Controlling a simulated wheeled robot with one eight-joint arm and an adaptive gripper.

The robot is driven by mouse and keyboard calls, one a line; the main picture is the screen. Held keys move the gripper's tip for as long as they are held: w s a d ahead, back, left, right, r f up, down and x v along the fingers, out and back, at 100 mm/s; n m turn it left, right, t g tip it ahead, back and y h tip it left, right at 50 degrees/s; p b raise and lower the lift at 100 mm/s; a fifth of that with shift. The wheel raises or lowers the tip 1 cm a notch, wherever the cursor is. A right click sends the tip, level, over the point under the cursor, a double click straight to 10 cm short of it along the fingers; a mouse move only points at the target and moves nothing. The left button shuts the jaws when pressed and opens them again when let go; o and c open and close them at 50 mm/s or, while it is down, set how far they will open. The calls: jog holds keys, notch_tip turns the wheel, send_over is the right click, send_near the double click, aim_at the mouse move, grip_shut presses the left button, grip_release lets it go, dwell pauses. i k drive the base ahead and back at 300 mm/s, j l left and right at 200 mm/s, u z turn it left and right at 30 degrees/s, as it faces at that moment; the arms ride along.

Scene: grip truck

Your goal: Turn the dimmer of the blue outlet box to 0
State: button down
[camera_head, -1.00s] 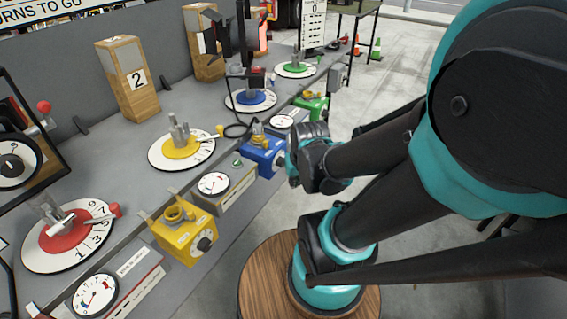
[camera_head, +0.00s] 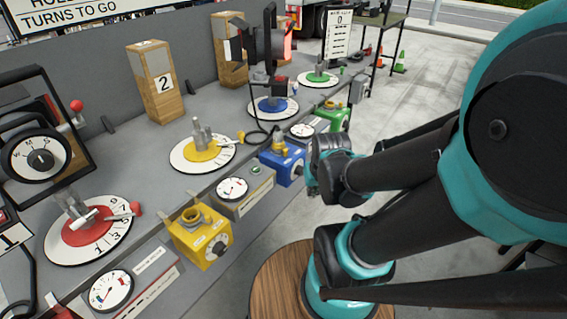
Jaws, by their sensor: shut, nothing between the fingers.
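The blue outlet box (camera_head: 281,165) sits on the front edge of the grey bench, with a brass fitting on top. Its dimmer, a dark knob (camera_head: 297,168) on the front face, shows only small and is partly beside my gripper. My gripper (camera_head: 312,186) is shut and empty, just right of the blue box's front face. Its fingers are small and dark, and I cannot tell if they touch the dimmer. The dimmer's setting is too small to read.
A yellow outlet box (camera_head: 203,238) and a green outlet box (camera_head: 336,117) sit along the same bench edge. Gauges (camera_head: 232,188) stand between them. Dials with red, yellow, blue and green centres lie behind.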

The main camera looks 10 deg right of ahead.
aim_at(299, 171)
jog(key=k+j+z, duration=0.45)
jog(key=k+j, duration=0.15)
jog(key=j, duration=0.3)
jog(key=k+j+z, duration=0.45)
jog(key=k+j, duration=0.25)
